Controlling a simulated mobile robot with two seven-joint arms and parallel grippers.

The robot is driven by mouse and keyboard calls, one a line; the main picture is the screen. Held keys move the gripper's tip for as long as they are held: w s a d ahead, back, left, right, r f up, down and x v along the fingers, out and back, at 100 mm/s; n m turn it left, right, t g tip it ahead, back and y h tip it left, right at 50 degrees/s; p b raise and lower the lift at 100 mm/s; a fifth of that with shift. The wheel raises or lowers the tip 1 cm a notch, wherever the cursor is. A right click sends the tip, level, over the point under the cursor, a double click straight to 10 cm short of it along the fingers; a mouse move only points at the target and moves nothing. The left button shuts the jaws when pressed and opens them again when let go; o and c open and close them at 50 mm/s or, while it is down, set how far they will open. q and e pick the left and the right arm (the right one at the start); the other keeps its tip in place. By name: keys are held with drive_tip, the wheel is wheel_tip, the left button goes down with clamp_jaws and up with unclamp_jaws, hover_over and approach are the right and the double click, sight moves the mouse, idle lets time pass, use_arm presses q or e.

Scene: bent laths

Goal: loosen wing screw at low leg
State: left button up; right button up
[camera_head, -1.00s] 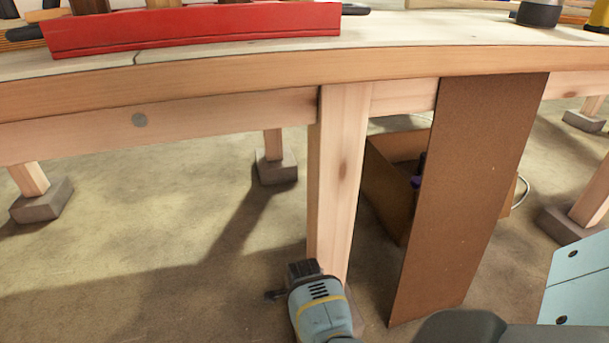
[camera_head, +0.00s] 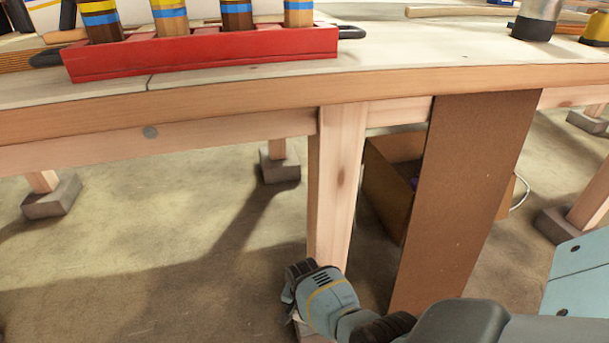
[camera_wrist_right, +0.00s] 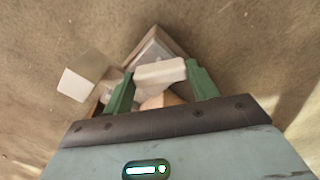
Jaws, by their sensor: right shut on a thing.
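The wooden table leg (camera_head: 338,185) stands at the middle of the head view, its foot mostly hidden behind my right wrist. My right gripper (camera_head: 292,292) is low at this foot; its fingertips are hard to make out there. In the right wrist view its green fingers (camera_wrist_right: 160,80) are shut on a pale, bar-like piece (camera_wrist_right: 160,72), which I take to be the wing screw. The leg's foot block (camera_wrist_right: 155,48) shows behind it. Its threaded part is hidden. My left gripper is not in view.
A brown board (camera_head: 465,200) leans against the table edge just right of the leg, close to my right arm. Behind it is a brown box (camera_head: 392,185). A red tray (camera_head: 200,55) stands on the tabletop. The floor left of the leg is clear.

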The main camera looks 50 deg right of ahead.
drive_tip(key=n, duration=0.3)
drive_tip(key=shift+s+n, duration=0.1)
drive_tip(key=shift+n, duration=0.2)
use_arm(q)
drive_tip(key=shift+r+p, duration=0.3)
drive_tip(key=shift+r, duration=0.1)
use_arm(e)
drive_tip(key=shift+n, duration=1.5)
drive_tip(key=o, duration=1)
wheel_tip(320, 180, up, 8)
drive_tip(key=p, duration=0.5)
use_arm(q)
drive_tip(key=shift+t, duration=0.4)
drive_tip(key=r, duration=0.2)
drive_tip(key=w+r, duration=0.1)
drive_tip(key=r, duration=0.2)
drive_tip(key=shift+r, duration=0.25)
use_arm(e)
drive_tip(key=shift+f, duration=0.1)
